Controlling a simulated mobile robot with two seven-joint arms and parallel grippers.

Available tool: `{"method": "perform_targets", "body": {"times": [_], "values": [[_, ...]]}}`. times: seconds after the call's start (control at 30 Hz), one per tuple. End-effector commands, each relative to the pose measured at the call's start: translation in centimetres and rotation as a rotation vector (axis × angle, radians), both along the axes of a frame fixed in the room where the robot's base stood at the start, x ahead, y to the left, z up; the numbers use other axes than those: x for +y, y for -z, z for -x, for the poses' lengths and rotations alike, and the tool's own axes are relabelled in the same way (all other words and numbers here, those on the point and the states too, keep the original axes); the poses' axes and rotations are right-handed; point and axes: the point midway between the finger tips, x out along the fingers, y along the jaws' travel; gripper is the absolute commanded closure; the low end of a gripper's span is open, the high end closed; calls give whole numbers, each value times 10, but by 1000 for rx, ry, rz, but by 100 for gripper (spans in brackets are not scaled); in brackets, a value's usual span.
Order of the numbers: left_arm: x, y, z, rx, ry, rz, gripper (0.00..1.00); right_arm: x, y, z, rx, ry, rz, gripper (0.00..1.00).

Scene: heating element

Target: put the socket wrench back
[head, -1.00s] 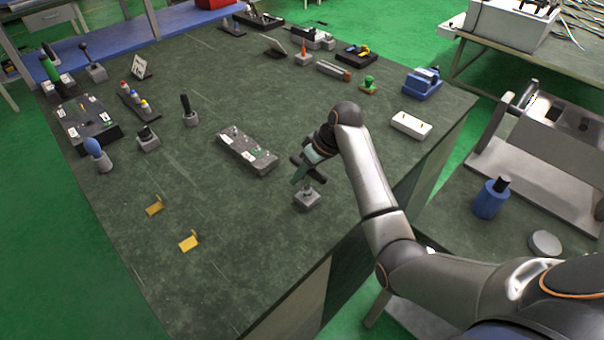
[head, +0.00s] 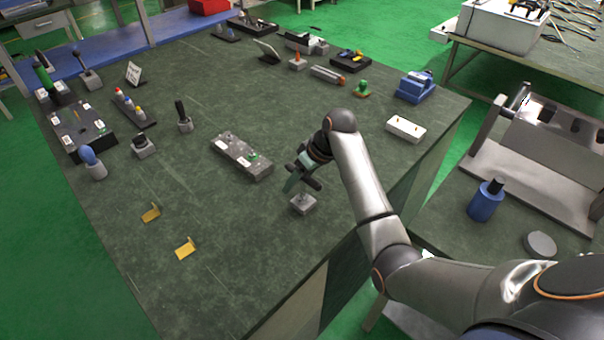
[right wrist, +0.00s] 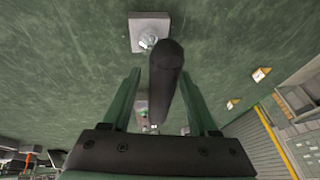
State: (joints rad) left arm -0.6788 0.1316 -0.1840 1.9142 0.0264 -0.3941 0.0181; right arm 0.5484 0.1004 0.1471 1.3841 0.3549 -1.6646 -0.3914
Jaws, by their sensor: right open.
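My right gripper (head: 290,185) is over the near right part of the dark green table, with its fingers slanting down. In the right wrist view the gripper (right wrist: 159,75) is open, with a green finger on each side. A black cylindrical handle (right wrist: 167,70), which looks like the socket wrench, lies between the fingers in that picture; I see no clear contact with either finger. A small grey block (head: 302,205) with a metal fitting on top sits just below the gripper. It also shows in the right wrist view (right wrist: 138,42). My left gripper is out of view.
A grey fixture block (head: 241,156) lies left of the gripper. Two yellow brackets (head: 186,248) lie near the front. A white block (head: 405,129) and blue vise-like part (head: 414,87) stand to the right. The front middle of the table is clear.

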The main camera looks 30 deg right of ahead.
Motion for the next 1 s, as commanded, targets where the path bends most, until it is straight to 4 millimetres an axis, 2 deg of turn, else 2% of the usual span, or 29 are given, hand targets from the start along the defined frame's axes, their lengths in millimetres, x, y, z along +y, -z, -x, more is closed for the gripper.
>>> {"method": "perform_targets", "body": {"times": [0.17, 0.4, 0.6, 0.73, 1.0], "values": [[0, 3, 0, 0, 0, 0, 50, -8, -22, 6, -6, 3, 3, 40], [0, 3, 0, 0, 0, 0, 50, -23, -71, 23, -6, 1, 3, 40], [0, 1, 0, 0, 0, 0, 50, -32, -100, 32, -4, 1, 2, 40], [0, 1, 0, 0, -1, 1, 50, -34, -108, 36, -2, 1, 1, 40], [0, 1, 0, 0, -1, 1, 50, -35, -109, 37, -1, 0, 0, 40]]}}
